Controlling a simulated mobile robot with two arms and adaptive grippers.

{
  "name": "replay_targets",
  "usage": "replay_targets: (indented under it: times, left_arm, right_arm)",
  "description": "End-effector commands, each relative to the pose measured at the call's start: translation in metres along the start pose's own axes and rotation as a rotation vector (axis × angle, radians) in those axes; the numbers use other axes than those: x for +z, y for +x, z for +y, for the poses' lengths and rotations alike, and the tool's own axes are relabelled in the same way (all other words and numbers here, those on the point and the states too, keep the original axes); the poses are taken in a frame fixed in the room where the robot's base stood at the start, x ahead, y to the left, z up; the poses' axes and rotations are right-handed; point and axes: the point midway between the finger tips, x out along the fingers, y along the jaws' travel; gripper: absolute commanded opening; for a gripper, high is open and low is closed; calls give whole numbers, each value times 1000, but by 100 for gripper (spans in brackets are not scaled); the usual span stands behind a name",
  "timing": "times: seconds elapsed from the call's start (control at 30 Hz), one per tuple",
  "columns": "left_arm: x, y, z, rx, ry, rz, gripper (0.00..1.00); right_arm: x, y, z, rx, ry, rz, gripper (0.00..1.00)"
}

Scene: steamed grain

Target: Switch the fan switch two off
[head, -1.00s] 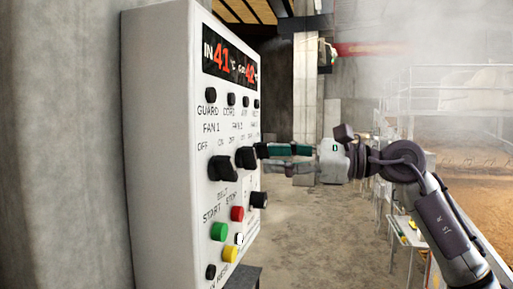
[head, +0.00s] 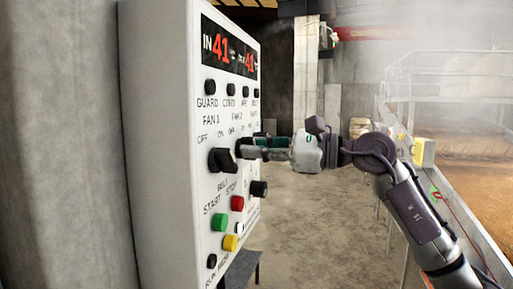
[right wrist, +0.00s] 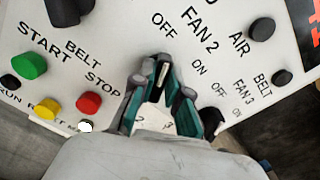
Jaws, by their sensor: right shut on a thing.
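The white control panel (head: 160,150) stands upright at the left in the head view, with the fan 1 knob (head: 222,160) clear to see. The fan 2 knob (head: 239,148) is just right of it, small and dark, mostly hidden by my fingers. My right gripper (head: 250,148) reaches in from the right and is shut on this knob. In the right wrist view, my green and grey fingers (right wrist: 160,72) meet by the "FAN 2" label, between OFF and ON. My left gripper is not in view.
Below sit a green button (head: 219,222), a red button (head: 237,203), a yellow button (head: 230,243) and another black knob (head: 258,188). In the right wrist view a black knob (right wrist: 212,118) is close beside my fingers. Open floor lies behind my arm.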

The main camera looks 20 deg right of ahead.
Motion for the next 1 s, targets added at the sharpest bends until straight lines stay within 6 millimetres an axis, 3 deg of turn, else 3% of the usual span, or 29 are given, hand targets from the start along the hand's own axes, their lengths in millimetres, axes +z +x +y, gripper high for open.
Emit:
replay_targets:
  times: [0.4, 0.67, 0.7, 0.8, 1.0]
  left_arm:
    - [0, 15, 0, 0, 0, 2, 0]
    - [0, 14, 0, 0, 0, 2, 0]
    - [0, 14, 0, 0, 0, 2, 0]
    - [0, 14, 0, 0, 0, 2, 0]
    - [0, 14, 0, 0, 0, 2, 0]
  right_arm:
    - [0, 0, 1, -2, -203, -1, 0]
    - [1, 0, 1, -1, -210, -1, 0]
    - [1, 0, 1, -1, -210, -1, 19]
    - [1, 0, 1, -1, -209, -1, 36]
    - [0, 0, 1, 0, -208, -1, 40]
